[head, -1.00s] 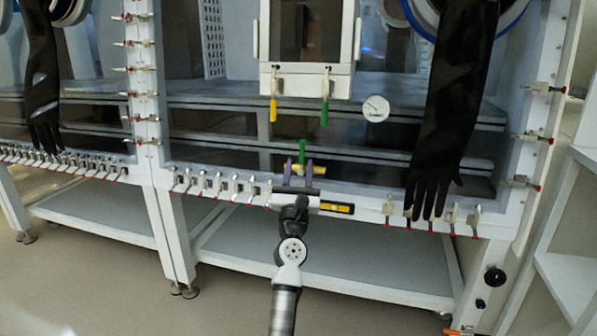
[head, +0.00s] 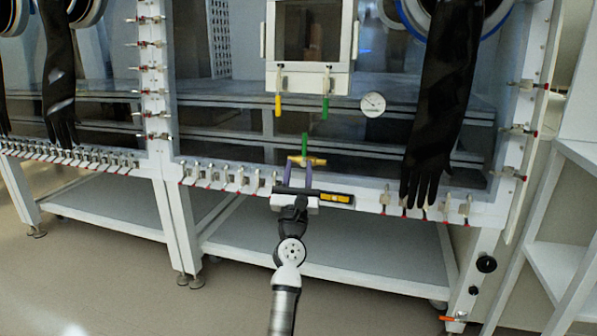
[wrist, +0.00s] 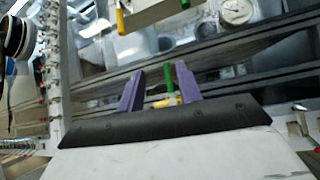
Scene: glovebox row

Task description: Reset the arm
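My gripper (head: 300,166) is in front of the lower part of the glovebox front. It has two purple fingers, and in the wrist view (wrist: 158,72) they stand apart with nothing held between them. Beyond the fingers is a brass valve (head: 315,161) with an upright green handle (head: 305,143). These also show between the fingers in the wrist view. Whether any finger touches the valve cannot be told. My arm reaches up from the bottom middle of the head view.
The glovebox front has a row of clamps (head: 222,179) along its lower edge. Black gloves (head: 437,110) hang at right and left. A gauge (head: 373,104) and yellow (head: 278,105) and green (head: 326,106) handles are above. A white shelf unit (head: 565,180) stands at right.

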